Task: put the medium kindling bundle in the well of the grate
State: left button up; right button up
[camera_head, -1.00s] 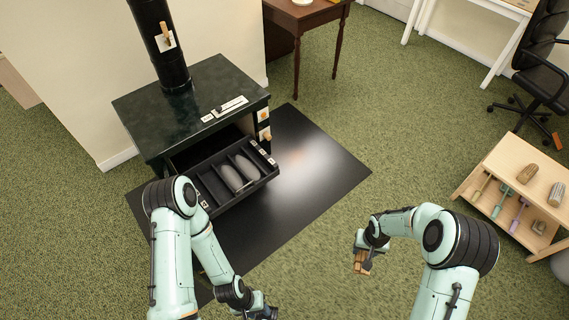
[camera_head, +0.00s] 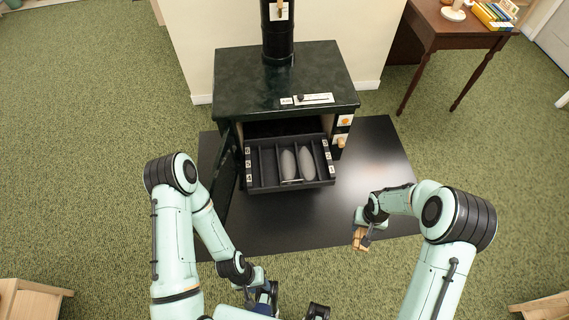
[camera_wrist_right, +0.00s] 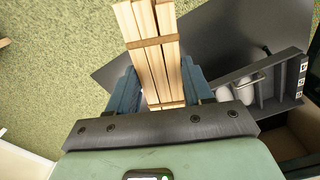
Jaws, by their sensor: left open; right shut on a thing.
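The kindling bundle (camera_head: 360,240) is a bunch of light wooden sticks with a brown band. My right gripper (camera_head: 364,232) is shut on it and holds it in front of the stove's right side. In the right wrist view the bundle (camera_wrist_right: 150,45) sticks out beyond the fingers of the right gripper (camera_wrist_right: 160,82). The grate (camera_head: 251,180) is a dark tray with several long slots, pulled out of the stove's front. Two grey oval pieces lie in its middle and right slots; the left slots look empty. My left gripper (camera_head: 264,296) is open, low at the bottom centre, away from the grate.
The dark green stove (camera_head: 285,85) stands behind the grate, its door (camera_head: 226,170) open at the left. A black floor plate (camera_head: 375,165) lies under it. A brown table (camera_head: 455,35) is at the back right. The carpet around is mostly clear.

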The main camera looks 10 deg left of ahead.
aim_at(289, 167)
jog(key=i+l+u, duration=0.1)
jog(key=u, duration=0.25)
jog(key=i+l+u, duration=0.1)
jog(key=l+u, duration=0.15)
jog(key=u, duration=0.15)
jog(key=i+l+u, duration=0.1)
jog(key=l+u, duration=0.25)
jog(key=i+l+u, duration=0.1)
jog(key=l+u, duration=0.2)
jog(key=u, duration=0.15)
jog(key=l+u, duration=0.4)
jog(key=i+j, duration=0.05)
jog(key=j, duration=0.05)
